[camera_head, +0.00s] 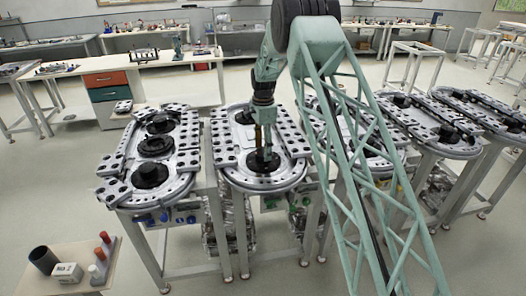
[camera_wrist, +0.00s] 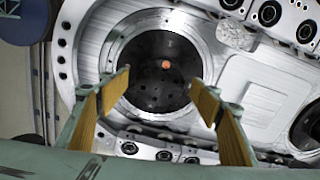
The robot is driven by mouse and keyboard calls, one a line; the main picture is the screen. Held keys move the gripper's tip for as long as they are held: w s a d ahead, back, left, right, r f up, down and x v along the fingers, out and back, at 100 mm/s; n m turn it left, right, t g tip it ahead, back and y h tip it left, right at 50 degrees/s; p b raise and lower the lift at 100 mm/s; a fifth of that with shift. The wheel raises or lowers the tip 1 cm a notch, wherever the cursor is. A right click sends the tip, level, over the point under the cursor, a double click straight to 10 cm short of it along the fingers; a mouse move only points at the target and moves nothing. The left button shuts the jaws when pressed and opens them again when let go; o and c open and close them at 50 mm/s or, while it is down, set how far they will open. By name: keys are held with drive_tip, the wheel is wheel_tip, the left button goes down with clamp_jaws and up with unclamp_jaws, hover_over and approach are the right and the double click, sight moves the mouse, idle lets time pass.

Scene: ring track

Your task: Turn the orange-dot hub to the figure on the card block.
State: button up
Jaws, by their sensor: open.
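The orange-dot hub is a dark round disc with small holes (camera_wrist: 150,88) in the wrist view, set in a silver ring; its orange dot (camera_wrist: 166,65) lies a little above and right of the disc's middle. In the head view the hub (camera_head: 262,167) sits at the near end of the second table's track. My gripper (camera_wrist: 162,80) is open, its two wood-coloured fingers apart on either side of the hub with nothing between them. In the head view my gripper (camera_head: 264,150) points down above the hub; contact cannot be told. A white block (camera_head: 67,272), perhaps the card block, stands lower left; its figure is unreadable.
The small table (camera_head: 92,288) also carries a dark cylinder (camera_head: 43,259) and red-topped items (camera_head: 105,238). A neighbouring track table (camera_head: 150,175) with dark hubs stands at left; more track tables (camera_head: 440,125) stand at right.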

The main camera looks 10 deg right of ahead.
drive_tip(key=shift+f, duration=0.2)
drive_tip(key=c, duration=0.9)
